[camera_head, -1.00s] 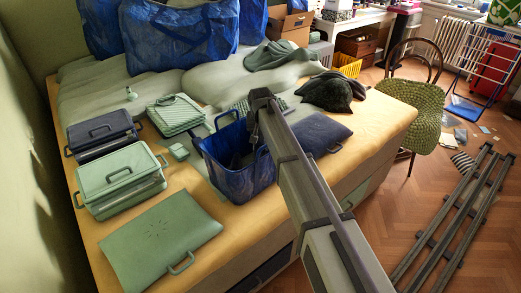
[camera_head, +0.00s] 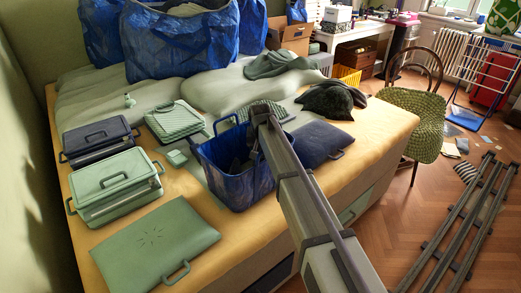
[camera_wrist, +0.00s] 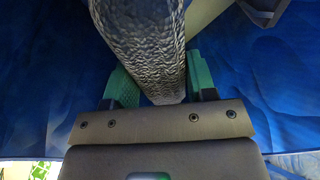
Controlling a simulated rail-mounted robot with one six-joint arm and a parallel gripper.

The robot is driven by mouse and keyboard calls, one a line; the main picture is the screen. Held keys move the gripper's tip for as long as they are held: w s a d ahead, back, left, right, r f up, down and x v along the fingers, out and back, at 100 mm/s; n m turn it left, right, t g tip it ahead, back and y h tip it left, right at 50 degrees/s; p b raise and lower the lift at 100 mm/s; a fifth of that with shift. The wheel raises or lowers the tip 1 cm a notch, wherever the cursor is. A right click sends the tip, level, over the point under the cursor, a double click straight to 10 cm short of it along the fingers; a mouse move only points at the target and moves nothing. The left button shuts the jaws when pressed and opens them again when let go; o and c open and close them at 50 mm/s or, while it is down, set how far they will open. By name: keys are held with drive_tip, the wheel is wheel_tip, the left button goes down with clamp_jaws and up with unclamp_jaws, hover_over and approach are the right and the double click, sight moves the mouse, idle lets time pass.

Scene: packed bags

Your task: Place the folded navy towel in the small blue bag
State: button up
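The small blue bag (camera_head: 236,190) stands open on the bed, with my arm reaching over its far right rim. My gripper (camera_wrist: 162,85) is down inside it; blue walls (camera_wrist: 265,75) fill both sides of the wrist view. Between its green fingers is a thick, dark, coarsely woven fold, which I take to be the folded navy towel (camera_wrist: 145,40). Both fingers lie against its sides, so the gripper appears shut on it. The towel runs out of the top of the wrist view, and its far end is hidden. In the head view the arm and bag wall hide most of it.
A navy flat case (camera_head: 322,142) lies close right of the bag. A green case (camera_head: 158,245), a green box (camera_head: 118,190), a navy box (camera_head: 98,138) and a small green block (camera_head: 177,158) lie to its left. Large blue bags (camera_head: 180,40) stand behind.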

drive_tip(key=o, duration=0.4)
drive_tip(key=shift+c, duration=0.2)
wheel_tip(320, 180, up, 13)
drive_tip(key=s+p, duration=0.2)
drive_tip(key=p, duration=1.1)
drive_tip(key=shift+s, duration=0.2)
